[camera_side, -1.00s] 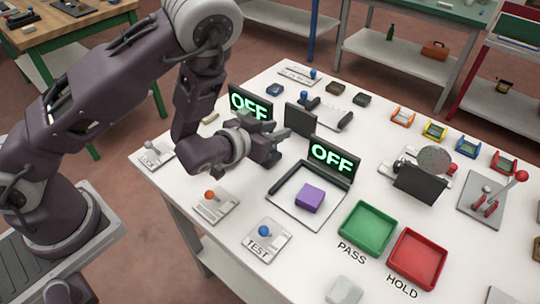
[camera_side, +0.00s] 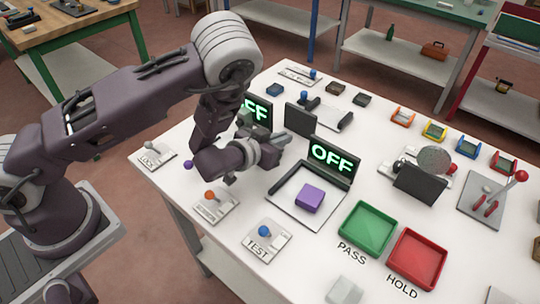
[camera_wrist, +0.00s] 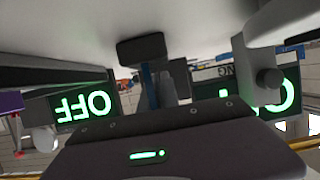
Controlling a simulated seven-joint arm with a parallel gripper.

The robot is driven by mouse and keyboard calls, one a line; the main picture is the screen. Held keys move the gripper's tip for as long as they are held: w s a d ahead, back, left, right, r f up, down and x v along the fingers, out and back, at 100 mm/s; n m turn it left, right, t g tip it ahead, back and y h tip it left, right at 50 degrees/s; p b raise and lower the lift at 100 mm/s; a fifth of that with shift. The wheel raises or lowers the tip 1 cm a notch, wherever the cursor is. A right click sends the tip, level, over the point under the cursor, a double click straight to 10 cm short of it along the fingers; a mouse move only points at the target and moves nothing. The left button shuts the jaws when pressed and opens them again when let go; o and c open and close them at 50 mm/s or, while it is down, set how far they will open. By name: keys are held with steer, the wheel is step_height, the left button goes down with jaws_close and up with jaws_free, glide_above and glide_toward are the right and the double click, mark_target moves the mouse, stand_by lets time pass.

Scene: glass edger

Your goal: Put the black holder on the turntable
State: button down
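My gripper (camera_side: 272,150) is above the white table, left of the purple block and its tray. Its fingers look apart, with nothing seen between them; the wrist view shows dark parts at both sides and a gap between. A small dark holder (camera_side: 362,99), which looks like the black one, lies at the back of the table, well away from my gripper. I cannot clearly pick out the turntable. A round grey disc (camera_side: 435,159) stands behind a black panel at the right, but I cannot tell whether it belongs to it.
Two OFF displays (camera_side: 332,155) stand near my gripper, one partly behind my arm. A purple block (camera_side: 309,197) sits in a tray. Green (camera_side: 368,206) and red (camera_side: 417,283) trays are at the front. Coloured holders (camera_side: 435,130) line the right. A red-knobbed lever (camera_side: 521,176) stands far right.

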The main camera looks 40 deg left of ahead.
steer(key=a+r, duration=0.4)
steer(key=r, duration=0.6)
steer(key=a+r, duration=0.5)
steer(key=r, duration=0.5)
steer(key=s+a+m+h, duration=0.1)
steer(key=s+m+h, duration=0.2)
steer(key=s, duration=0.4)
steer(key=shift+s+a+g+h, duration=0.2)
steer(key=shift+s+g+h, duration=0.15)
steer(key=shift+h, duration=0.15)
